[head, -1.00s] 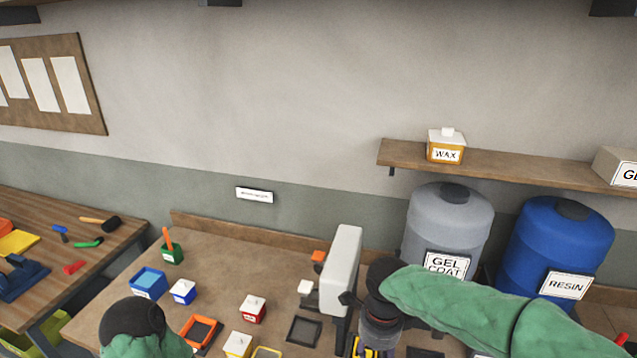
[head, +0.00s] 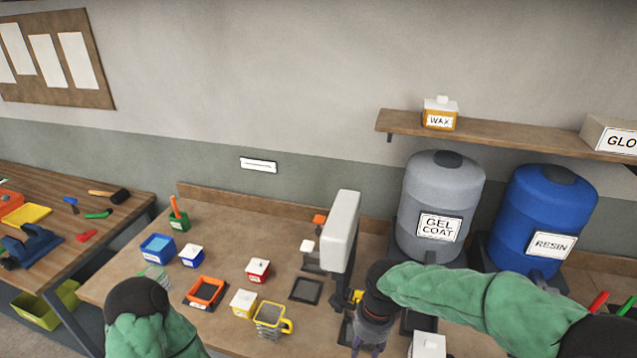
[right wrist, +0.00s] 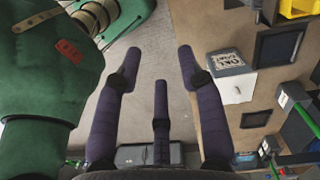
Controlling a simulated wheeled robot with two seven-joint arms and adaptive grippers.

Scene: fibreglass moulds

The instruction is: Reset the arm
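My right gripper (head: 367,348) hangs at the bottom of the head view, above the bench (head: 225,235) and in front of the grey press-like stand (head: 341,222). In the right wrist view its dark fingers (right wrist: 158,60) are spread apart with nothing between them. My right arm (head: 455,297), in a green sleeve, reaches in from the right. My left arm (head: 150,332) shows at the bottom left with a black joint on top. My left gripper is out of the picture.
A yellow-handled jug (head: 268,322), orange tray (head: 206,292) and several small labelled boxes stand on the bench. Grey gel coat (head: 437,195) and blue resin (head: 548,215) drums stand behind my right arm.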

